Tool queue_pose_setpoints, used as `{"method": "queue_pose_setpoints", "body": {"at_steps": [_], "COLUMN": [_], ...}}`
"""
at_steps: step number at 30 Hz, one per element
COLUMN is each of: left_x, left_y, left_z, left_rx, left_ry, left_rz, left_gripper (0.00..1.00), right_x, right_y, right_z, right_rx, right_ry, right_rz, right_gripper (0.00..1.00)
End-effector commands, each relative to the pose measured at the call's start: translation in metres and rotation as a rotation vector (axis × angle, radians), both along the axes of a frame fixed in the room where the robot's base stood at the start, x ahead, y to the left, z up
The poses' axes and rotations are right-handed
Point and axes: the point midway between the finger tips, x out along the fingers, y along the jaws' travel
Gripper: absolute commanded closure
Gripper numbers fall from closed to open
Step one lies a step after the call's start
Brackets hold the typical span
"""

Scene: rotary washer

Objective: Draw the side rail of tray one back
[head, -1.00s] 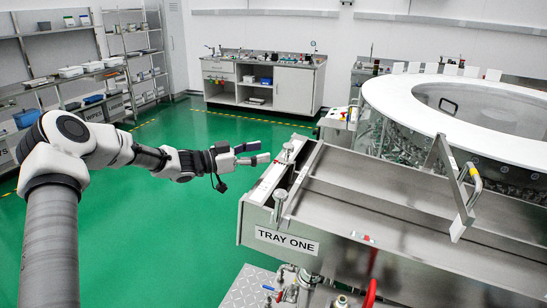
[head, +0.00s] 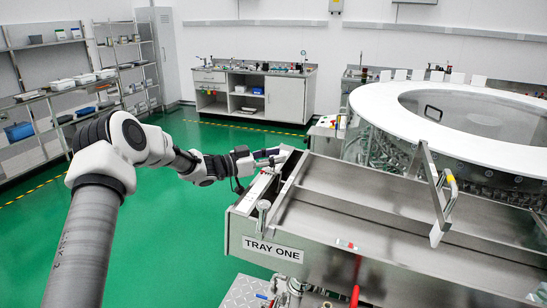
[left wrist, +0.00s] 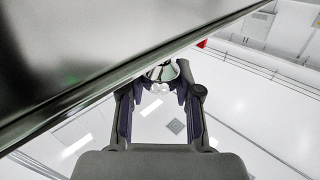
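Tray one (head: 380,195) is a long steel tray with a "TRAY ONE" label (head: 273,249) on its front side. Its side rail (head: 277,192) runs along the tray's left end. A knob (head: 263,206) stands upright at the near end of the rail; the far end is partly hidden by my left gripper. My left gripper (head: 272,157) is at that far end, pointing right. In the left wrist view, its two fingers (left wrist: 160,88) are apart, with a shiny rounded piece (left wrist: 163,72) between their tips. I cannot tell whether they touch it. My right gripper is not in view.
The round washer with a white ring top (head: 370,103) stands behind the tray. An upright bracket with a handle (head: 437,195) rises over the tray. A dark metal edge (left wrist: 90,85) crosses the left wrist view close to the fingers. Green floor (head: 180,250) is clear on the left.

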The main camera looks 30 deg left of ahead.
Motion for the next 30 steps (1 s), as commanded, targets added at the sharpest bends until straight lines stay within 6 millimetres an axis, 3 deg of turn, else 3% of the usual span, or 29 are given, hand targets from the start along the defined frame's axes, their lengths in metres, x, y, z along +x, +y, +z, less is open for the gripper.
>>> {"method": "queue_pose_setpoints", "body": {"at_steps": [13, 14, 16, 26, 30], "left_x": [0.004, 0.003, 0.003, 0.002, -0.012], "left_y": [0.003, 0.003, 0.003, 0.004, 0.014], "left_z": [-0.005, -0.005, -0.005, -0.003, -0.002], "left_rx": [0.001, 0.001, 0.001, 0.000, -0.003], "left_ry": [0.009, 0.009, 0.009, 0.006, 0.005], "left_rz": [0.005, 0.005, 0.005, 0.005, 0.008], "left_gripper": [1.00, 0.64, 0.41, 0.41, 0.41], "right_x": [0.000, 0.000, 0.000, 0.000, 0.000], "right_y": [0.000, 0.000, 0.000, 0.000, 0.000], "right_z": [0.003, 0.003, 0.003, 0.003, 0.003], "right_rx": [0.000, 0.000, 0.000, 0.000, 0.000], "right_ry": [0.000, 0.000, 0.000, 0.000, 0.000], "right_rz": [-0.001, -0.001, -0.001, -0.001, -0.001], "right_gripper": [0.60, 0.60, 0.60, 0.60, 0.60]}}
